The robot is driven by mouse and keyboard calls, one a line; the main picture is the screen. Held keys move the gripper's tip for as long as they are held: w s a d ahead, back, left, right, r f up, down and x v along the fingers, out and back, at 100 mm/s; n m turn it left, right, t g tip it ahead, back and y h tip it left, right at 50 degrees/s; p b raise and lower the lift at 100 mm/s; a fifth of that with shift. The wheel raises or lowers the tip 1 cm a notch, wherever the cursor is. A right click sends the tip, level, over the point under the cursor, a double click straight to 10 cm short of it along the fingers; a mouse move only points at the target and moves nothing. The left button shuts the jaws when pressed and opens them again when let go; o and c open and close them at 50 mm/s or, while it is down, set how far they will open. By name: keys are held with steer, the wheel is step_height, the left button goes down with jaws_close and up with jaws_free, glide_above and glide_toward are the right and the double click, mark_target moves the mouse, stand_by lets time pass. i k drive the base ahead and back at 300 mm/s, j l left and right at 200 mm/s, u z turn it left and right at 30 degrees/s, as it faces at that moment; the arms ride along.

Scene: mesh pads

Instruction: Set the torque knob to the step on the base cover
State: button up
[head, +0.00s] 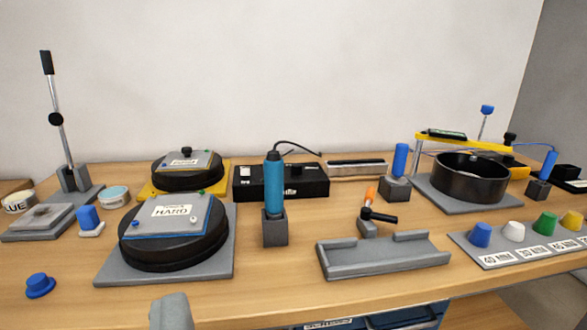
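A teal electric screwdriver (275,184) stands upright in a grey block holder (275,230) near the middle of the bench. Behind it is a black controller box (310,184) with a cable; no torque knob or step marks can be made out on it. I cannot tell which part is the base cover. A round black pad (172,250) on a grey plate carries a card marked HARD (175,207). A grey rounded tip (172,311) at the bottom edge looks like part of my gripper, in front of that plate. Its fingers and opening are not shown clearly.
A second round pad (187,180) sits on a yellow plate behind. A lever press (74,180) stands left. A grey tray (384,256), black pot (470,180) and coloured caps (481,235) with number cards are right. The front bench edge is mostly clear.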

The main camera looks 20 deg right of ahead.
mark_target(296, 170)
steer(key=i+l, duration=0.1)
steer(key=i, duration=0.9)
